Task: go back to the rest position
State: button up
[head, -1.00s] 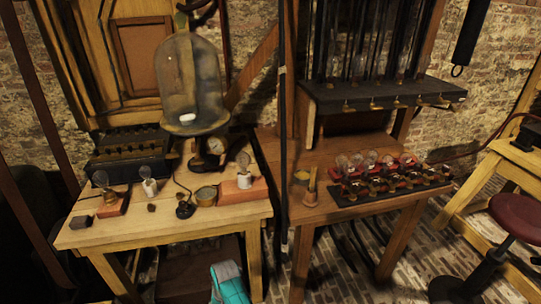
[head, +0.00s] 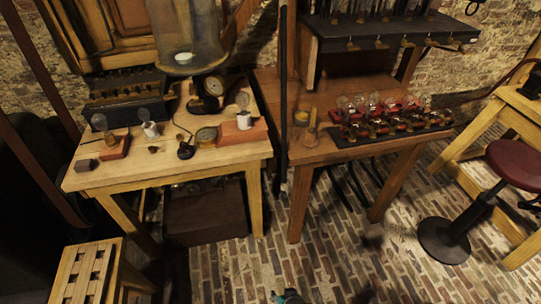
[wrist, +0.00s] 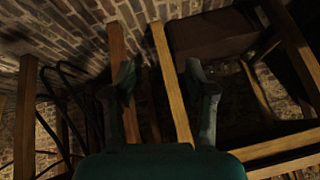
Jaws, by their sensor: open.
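My gripper (wrist: 160,82) is open and empty in the wrist view. Its two dark fingers stand well apart, with wooden table legs and brick floor seen behind and between them. I see nothing held. In the head view only a small dark and teal piece of my arm shows at the bottom edge, near the middle. The fingers cannot be made out there.
A light wooden table (head: 215,162) with bulbs stands left. A brown table (head: 345,152) carries a row of bulbs (head: 385,115). A slatted stool (head: 88,272) is front left and a red-seated stool (head: 520,163) right. Brick floor (head: 330,255) between is mostly clear.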

jog(key=s+d+r+t, duration=0.3)
jog(key=s+d+r, duration=0.3)
jog(key=s, duration=0.4)
jog(key=s+d+r+t+h, duration=0.1)
jog(key=s+d+r+t, duration=0.1)
jog(key=s+r, duration=0.4)
jog(key=s+d+r+t, duration=0.2)
jog(key=s+r, duration=0.4)
jog(key=r, duration=0.9)
jog(key=s+d+r+t+h, duration=0.1)
jog(key=s+d+r, duration=0.3)
jog(key=r, duration=0.6)
jog(key=shift+s+r+m+t+h, duration=0.3)
jog(key=shift+s+r+t, duration=0.1)
jog(key=shift+s, duration=0.8)
